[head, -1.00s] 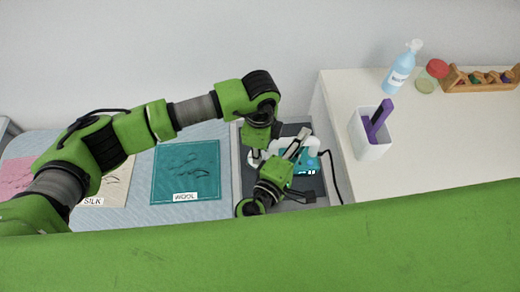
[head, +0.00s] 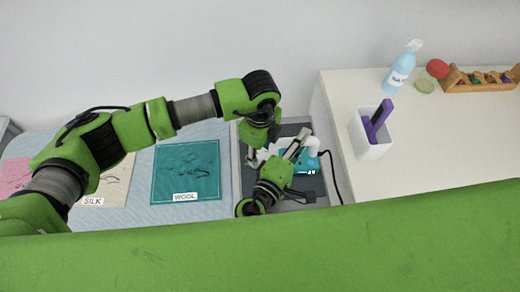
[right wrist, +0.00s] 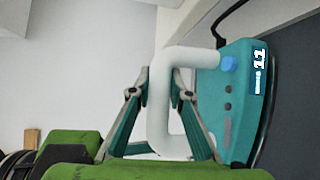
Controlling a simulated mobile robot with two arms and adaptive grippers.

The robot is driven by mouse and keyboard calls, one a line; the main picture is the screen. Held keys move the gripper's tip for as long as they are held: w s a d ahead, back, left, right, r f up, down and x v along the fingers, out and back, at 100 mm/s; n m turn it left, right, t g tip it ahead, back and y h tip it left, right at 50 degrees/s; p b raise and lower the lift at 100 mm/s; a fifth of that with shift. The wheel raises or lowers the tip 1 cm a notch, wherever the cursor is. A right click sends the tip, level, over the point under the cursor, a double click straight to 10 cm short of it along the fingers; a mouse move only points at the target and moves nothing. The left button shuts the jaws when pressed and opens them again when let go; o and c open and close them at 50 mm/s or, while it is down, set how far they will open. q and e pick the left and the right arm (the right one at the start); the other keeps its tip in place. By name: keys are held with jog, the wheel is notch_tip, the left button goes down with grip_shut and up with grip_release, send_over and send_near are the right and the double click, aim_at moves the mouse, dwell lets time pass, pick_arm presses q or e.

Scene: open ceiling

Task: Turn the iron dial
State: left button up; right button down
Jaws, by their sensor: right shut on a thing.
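The teal iron (head: 312,163) with a white handle (head: 313,147) is on the dark pad, partly hidden by my right gripper. In the right wrist view its side (right wrist: 238,110) shows a white-lit display and a small blue dial (right wrist: 229,64) by the handle. My right gripper (head: 299,143) is shut on the white handle; its fingers also show around the handle in the right wrist view (right wrist: 160,85). My left gripper (head: 254,158) points down just left of the iron, apart from the dial as far as I can see. Its fingers are too small to judge.
A dark pad (head: 318,188) lies under the iron, and its black cord runs right. Left is a padded board with a teal wool cloth (head: 186,158). At right, a white counter (head: 440,145) holds a white cup (head: 371,143) and a spray bottle (head: 402,68).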

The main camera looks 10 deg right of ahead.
aim_at(260, 154)
pick_arm(q)
notch_tip(260, 154, up, 12)
dwell(0.6)
